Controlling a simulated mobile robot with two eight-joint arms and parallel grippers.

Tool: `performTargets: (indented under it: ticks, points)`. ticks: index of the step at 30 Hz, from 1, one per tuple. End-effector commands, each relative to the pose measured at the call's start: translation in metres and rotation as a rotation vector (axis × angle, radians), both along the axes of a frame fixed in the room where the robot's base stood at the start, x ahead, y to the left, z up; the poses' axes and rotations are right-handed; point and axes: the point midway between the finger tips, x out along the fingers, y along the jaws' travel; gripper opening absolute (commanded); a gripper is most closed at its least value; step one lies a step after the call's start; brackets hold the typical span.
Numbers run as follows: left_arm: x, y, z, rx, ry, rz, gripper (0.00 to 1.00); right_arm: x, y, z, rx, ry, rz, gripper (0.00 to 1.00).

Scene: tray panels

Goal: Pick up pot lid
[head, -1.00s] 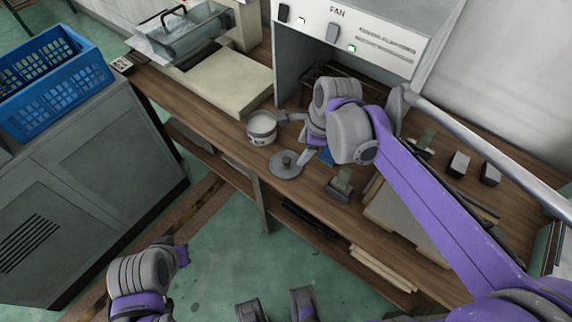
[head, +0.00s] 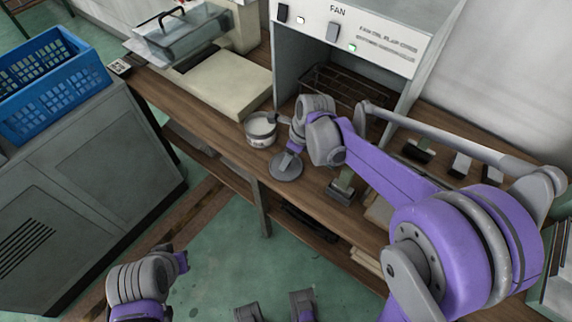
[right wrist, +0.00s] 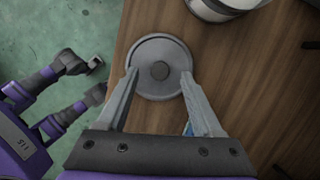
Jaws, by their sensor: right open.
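The pot lid (head: 286,172) is a flat grey disc with a central knob, lying on the wooden bench near its front edge. In the right wrist view the lid (right wrist: 160,91) is seen from above. My right gripper (right wrist: 159,77) is open there, with its two fingertips overlapping the lid's left and right sides and the knob between them. Whether the fingers touch the lid cannot be told.
A light grey pot (head: 261,133) stands on the bench (head: 222,132) just beside the lid. A fan cabinet (head: 350,30) stands behind. A small block on a dark base (head: 341,188) sits to the right. A blue crate (head: 50,85) rests on a grey cabinet at left.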

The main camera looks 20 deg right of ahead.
Motion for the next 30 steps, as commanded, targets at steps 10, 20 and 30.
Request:
performTargets:
  ticks: [10,20,30]
  points:
    - [0.0,0.0,-0.002,0.0,0.001,0.0,0.0,0.003,0.004,-0.019,0.0,0.0,0.0,0.67]
    - [0.0,0.0,-0.002,0.0,0.001,0.0,0.0,0.003,0.004,-0.019,0.0,0.0,0.0,0.2]
    - [0.0,0.0,-0.002,0.0,0.001,0.0,0.0,0.003,0.004,-0.019,0.0,0.0,0.0,0.0]
